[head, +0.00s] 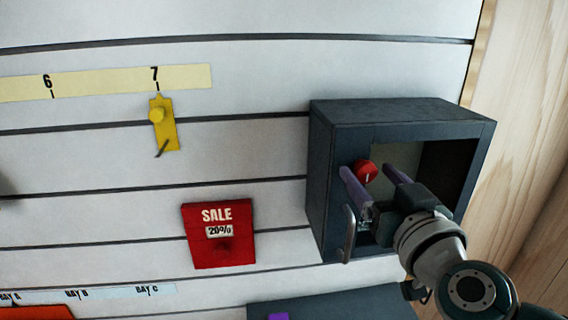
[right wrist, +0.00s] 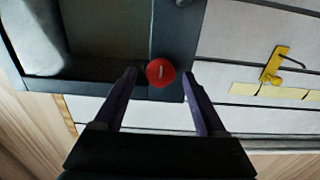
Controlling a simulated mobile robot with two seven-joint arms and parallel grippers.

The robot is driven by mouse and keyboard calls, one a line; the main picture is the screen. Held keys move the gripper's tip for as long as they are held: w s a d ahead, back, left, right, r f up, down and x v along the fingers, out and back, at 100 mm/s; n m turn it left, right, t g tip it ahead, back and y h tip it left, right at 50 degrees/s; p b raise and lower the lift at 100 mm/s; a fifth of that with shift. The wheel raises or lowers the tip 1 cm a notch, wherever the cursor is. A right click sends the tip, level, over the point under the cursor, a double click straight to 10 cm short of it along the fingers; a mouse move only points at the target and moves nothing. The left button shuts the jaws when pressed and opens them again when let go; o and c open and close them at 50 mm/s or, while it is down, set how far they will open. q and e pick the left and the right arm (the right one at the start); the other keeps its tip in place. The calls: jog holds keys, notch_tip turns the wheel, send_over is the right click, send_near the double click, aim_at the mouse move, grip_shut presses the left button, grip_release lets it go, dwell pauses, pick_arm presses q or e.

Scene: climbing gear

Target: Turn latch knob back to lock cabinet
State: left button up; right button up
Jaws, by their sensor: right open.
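The dark grey cabinet (head: 325,160) is mounted on the slatted wall, with a bar handle (head: 349,232) low on its front left side. The round red latch knob (head: 366,172) sits on the left strip of the cabinet front and bears a short white mark. It also shows in the right wrist view (right wrist: 160,72). My right gripper (head: 368,170) is open, with its purple fingers pointing at the cabinet front. In the right wrist view its fingertips (right wrist: 160,75) stand on either side of the knob, with a gap visible on each side. My left gripper is not in view.
A yellow hook plate (head: 164,124) hangs under the numbered strip, and a red sale sign (head: 218,236) hangs left of the cabinet. A dark surface (head: 335,305) lies below the cabinet. A wooden panel (head: 520,150) stands to the right. The wall between sign and cabinet is clear.

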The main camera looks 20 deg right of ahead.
jog(key=shift+c, duration=0.2)
grip_shut()
dwell(0.3)
